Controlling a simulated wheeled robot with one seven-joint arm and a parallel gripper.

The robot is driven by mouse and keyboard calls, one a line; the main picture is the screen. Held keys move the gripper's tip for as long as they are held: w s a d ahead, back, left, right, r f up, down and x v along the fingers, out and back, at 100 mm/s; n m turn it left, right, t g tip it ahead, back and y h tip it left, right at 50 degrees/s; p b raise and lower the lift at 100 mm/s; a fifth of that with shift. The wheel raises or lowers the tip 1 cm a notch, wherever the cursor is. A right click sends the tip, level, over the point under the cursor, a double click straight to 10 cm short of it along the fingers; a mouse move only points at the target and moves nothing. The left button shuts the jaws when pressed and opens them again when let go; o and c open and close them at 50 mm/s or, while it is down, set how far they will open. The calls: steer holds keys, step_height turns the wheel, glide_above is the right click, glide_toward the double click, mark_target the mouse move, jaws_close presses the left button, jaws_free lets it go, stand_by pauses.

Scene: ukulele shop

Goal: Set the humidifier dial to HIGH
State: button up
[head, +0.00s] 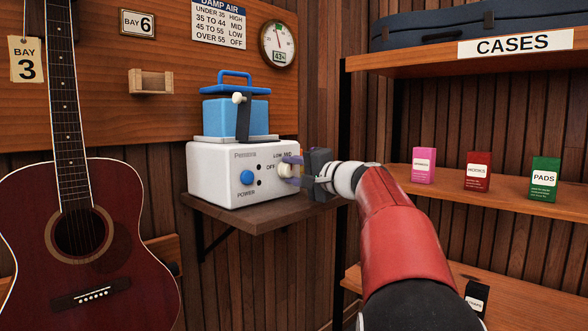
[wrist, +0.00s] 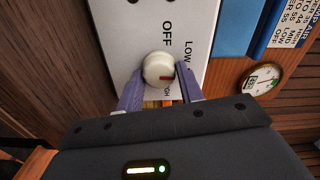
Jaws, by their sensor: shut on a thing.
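The humidifier (head: 215,190) is a white box with a blue tank (head: 222,116) on top, standing on a wall shelf. Its cream dial (wrist: 155,66) is at the right of its front panel, among labels OFF, LOW, MID and HIGH. In the wrist view the HIGH label is partly hidden beneath the dial. The dial's red mark points right and slightly down in the wrist view, roughly toward the MID side; the exact setting is hard to tell. My gripper (wrist: 160,88) is shut on the dial, with one purple finger on each side. It also shows in the head view (head: 290,172).
A blue POWER button (head: 246,177) is left of the dial. A damp air chart (head: 218,24) and a round gauge (head: 277,45) reading about 43% hang above. A red-brown guitar (head: 110,205) stands at left. Shelves (head: 460,194) with small boxes are at right.

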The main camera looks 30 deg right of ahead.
steer(key=m+p, duration=0.1)
steer(key=m, duration=0.2)
steer(key=shift+m, duration=0.4)
steer(key=m+p, duration=0.2)
steer(key=m, duration=0.1)
steer(key=shift+m, duration=0.3)
steer(key=m+p, duration=0.2)
steer(key=m, duration=0.1)
steer(key=shift+f+m, duration=0.1)
steer(key=shift+m, duration=0.2)
steer(key=shift+f+m+p, duration=0.2)
steer(key=shift+m+p, duration=0.7)
steer(key=shift+m, duration=0.6)
steer(key=o, duration=1)
